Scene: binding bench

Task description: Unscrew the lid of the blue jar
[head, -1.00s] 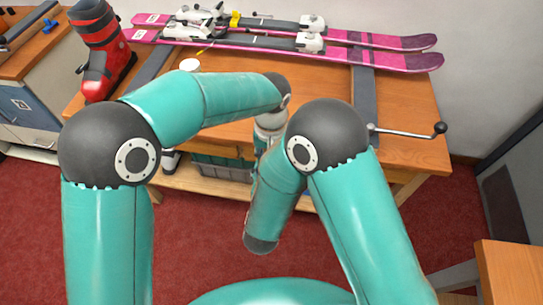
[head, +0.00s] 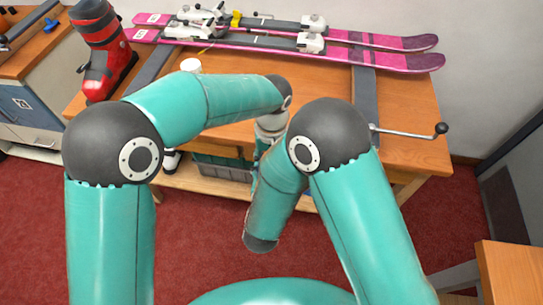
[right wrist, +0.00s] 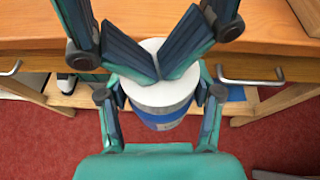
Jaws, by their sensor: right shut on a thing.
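The blue jar (right wrist: 165,121) has a white lid (right wrist: 165,93) and shows in the right wrist view, in front of the table's edge. My right gripper (right wrist: 160,106) is shut on the jar, one finger on each side of it. My left gripper (right wrist: 158,79) comes in from the top of that view. Its dark fingers form a V over the lid, and their tips look close together. I cannot tell whether they grip the lid. In the head view my arms hide the jar, its lid and both grippers' fingers.
The wooden table (head: 413,110) carries pink skis (head: 390,60) at the back, a red ski boot (head: 103,50) at the left and a small white round object (head: 190,65). A crank handle (head: 440,128) sticks out at the right. A grey crate (head: 222,172) sits below.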

